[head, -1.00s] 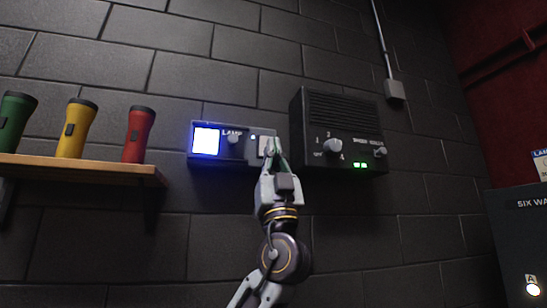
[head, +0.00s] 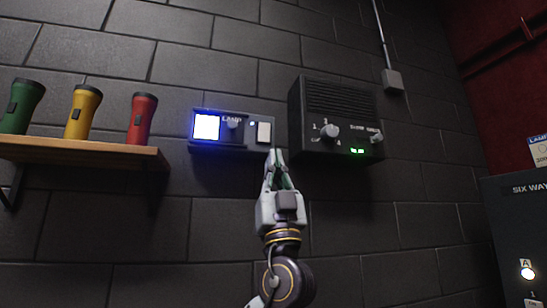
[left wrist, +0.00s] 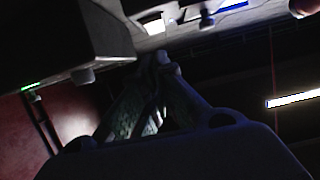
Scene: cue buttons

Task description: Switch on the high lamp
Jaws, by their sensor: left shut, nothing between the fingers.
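The lamp panel (head: 222,145) is a dark box on the brick wall, marked LAMP. Its left end has a brightly glowing white-blue square (head: 206,127). A round knob (head: 233,123) sits in its middle. A small blue light and a pale rocker switch (head: 264,132) are at its right end. The switch also shows in the left wrist view (left wrist: 153,24). My left gripper (head: 273,155) is shut and empty, with its fingertips just below the switch and seemingly apart from it. My right gripper is not in view.
A black speaker-like box (head: 336,120) with knobs and green lights is close to the right of the panel. A wooden shelf (head: 85,153) with green, yellow and red torches is at left. A dark cabinet (head: 520,235) stands at the right edge.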

